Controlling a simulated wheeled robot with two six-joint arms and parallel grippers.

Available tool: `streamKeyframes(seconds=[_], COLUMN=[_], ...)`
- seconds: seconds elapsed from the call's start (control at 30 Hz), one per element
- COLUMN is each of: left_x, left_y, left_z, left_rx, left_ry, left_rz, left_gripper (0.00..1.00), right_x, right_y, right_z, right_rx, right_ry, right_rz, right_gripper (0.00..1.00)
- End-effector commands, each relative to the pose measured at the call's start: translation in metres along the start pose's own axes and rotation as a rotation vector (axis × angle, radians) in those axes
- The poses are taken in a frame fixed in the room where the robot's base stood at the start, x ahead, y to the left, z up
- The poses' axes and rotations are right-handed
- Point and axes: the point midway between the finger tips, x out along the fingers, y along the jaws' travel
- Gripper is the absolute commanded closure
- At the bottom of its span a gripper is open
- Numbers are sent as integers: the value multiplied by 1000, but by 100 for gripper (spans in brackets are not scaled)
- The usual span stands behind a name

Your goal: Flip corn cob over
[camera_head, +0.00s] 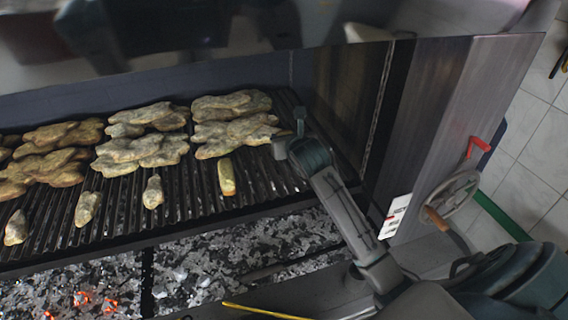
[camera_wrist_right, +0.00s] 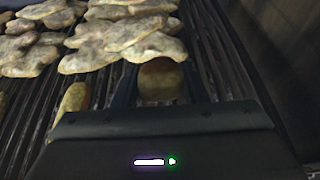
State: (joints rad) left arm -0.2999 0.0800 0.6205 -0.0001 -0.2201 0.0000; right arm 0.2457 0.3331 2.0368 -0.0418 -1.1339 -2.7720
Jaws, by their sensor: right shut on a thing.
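My right gripper (camera_head: 289,134) reaches over the right end of the grill grate. In the right wrist view its two fingers stand on either side of a yellow-brown corn cob (camera_wrist_right: 160,80), and it is shut on this cob. The cob is hidden behind the gripper in the head view. Another corn cob (camera_head: 227,177) lies on the grate to the left of the gripper; it also shows in the right wrist view (camera_wrist_right: 73,103). More cobs lie further left in the front row, such as one middle cob (camera_head: 153,192). My left gripper is not in view.
Several pale, browned flat pieces of food (camera_head: 235,130) lie in clusters behind the cobs, close to the gripper. The grill's side wall (camera_head: 345,95) is just to the right. Glowing coals (camera_head: 82,298) lie below the front edge. A red-handled wheel (camera_head: 455,195) is on the outer right side.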

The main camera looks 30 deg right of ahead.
Motion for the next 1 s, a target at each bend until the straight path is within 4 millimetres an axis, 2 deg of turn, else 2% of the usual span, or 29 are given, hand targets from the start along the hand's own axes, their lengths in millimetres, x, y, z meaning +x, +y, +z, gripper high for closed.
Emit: streamKeyframes(seconds=[0.1, 0.2, 0.5, 0.53, 0.57, 1.0], left_x=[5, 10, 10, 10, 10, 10], left_y=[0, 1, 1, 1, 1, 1], left_z=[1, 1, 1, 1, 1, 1], left_rx=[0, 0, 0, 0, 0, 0], left_ry=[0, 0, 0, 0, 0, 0], left_rz=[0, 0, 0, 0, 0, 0], left_gripper=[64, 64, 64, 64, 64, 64], right_x=[15, 19, 20, 20, 20, 20], right_y=[0, 0, 0, 0, 0, 0], right_z=[-14, -25, -28, -28, -28, -29], right_rx=[2, 2, 3, 3, 3, 3], right_ry=[-1, -2, -5, -5, -5, -3], right_rz=[0, -2, -2, -2, -2, -2], right_gripper=[77, 77, 77, 59, 53, 52])
